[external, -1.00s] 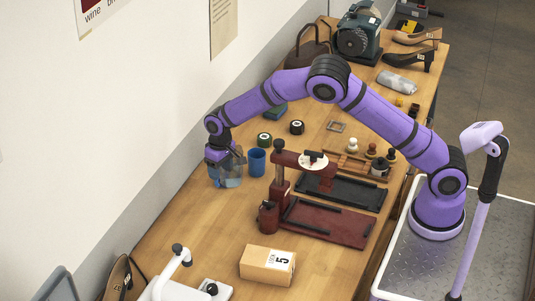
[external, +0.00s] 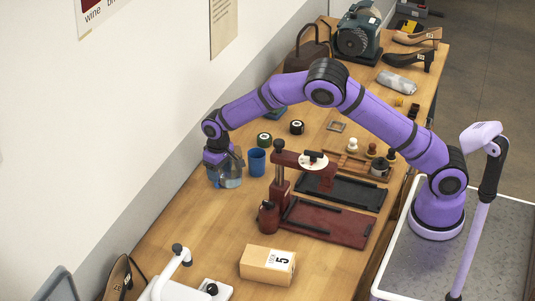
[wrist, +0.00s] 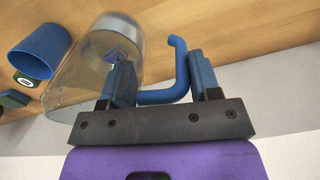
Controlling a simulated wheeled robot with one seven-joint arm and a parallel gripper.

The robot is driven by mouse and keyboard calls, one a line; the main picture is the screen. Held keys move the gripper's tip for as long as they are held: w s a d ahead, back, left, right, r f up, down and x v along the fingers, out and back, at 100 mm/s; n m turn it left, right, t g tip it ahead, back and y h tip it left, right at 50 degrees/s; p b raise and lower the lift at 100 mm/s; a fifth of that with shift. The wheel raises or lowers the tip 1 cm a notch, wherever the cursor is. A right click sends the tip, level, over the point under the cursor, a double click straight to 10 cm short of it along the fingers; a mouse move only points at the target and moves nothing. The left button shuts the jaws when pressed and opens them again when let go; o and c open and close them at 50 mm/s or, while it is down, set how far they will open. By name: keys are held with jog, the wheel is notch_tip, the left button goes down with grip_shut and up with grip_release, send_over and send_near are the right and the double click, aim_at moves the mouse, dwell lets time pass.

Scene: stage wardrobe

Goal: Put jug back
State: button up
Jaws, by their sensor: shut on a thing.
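The jug (external: 229,177) is a clear vessel with a blue handle, at the wall side of the workbench, left of a blue cup (external: 257,162). My gripper (external: 222,161) is over the jug at its wall side. In the wrist view my gripper (wrist: 166,82) is shut on the jug's blue handle (wrist: 172,92), with a finger on each side of it. The jug's clear body (wrist: 92,65) fills the left of that view, beside the blue cup (wrist: 38,50). I cannot tell whether the jug's base touches the bench.
A maroon press (external: 281,190) with a maroon tray (external: 325,224) stands right of the jug. A labelled box (external: 267,265) lies nearer the camera. Dark rolls (external: 297,127) sit beyond the cup. The bench (external: 200,225) is bare in front of the jug.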

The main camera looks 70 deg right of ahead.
jog(key=w+a+r+n, duration=0.1)
jog(key=a+r, duration=0.1)
jog(key=a, duration=0.6)
jog(key=w+a+r+n, duration=0.1)
jog(key=a+r, duration=0.1)
jog(key=a, duration=0.7)
jog(key=f, duration=0.9)
jog(key=shift+w+a+f, duration=0.2)
jog(key=shift+f, duration=0.1)
jog(key=o, duration=1.3)
jog(key=shift+f, duration=0.15)
jog(key=shift+c, duration=0.2)
notch_tip(320, 180, up, 12)
jog(key=shift+r, duration=0.2)
